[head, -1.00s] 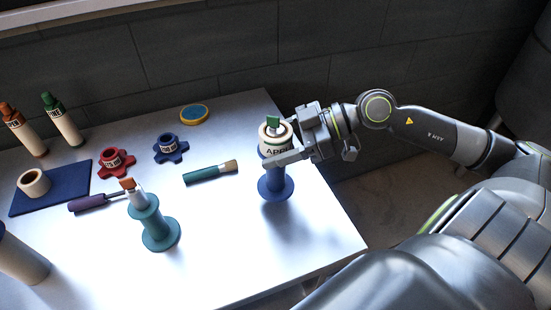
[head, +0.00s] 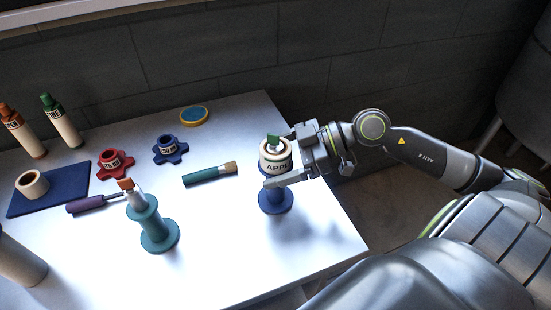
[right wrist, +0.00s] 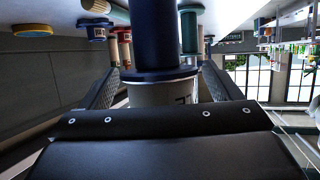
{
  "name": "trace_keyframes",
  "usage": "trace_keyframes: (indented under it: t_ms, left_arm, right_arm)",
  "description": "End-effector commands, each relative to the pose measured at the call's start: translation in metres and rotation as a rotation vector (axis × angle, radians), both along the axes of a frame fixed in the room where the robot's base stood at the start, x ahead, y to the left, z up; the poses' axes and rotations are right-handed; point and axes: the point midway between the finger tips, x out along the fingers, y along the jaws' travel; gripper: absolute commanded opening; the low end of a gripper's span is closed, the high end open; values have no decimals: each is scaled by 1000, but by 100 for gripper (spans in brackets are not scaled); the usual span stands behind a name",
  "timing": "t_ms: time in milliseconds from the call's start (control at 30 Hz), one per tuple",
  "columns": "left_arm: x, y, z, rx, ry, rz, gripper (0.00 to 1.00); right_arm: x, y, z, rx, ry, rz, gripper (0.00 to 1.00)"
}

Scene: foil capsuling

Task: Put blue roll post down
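The blue roll post (head: 274,202) is upright near the right edge of the white table, with a cream roll lettered "APPE" and a green piece at its top. My right gripper (head: 279,168) is shut around the roll from the right. In the right wrist view the blue post (right wrist: 155,35) stands between my two fingers, its flange and pale roll close to the palm. I cannot tell whether the base touches the table; a soft shadow lies just below it. My left gripper is out of view.
A teal roll post (head: 158,234) stands left of centre. A navy mat (head: 68,182) is at left. The table's front right is clear.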

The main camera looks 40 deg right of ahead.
Motion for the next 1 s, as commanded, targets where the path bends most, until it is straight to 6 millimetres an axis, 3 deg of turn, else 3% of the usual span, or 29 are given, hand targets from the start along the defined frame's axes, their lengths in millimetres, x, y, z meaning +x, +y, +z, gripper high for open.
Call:
trace_keyframes:
  t_ms: [267,600,1000]
  left_arm:
    - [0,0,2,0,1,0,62]
    - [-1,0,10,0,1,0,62]
    - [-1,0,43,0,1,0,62]
  right_arm:
    - [0,0,4,-1,0,0,85]
    - [-12,-21,13,-6,6,-2,85]
    - [-28,-49,30,-2,7,-1,85]
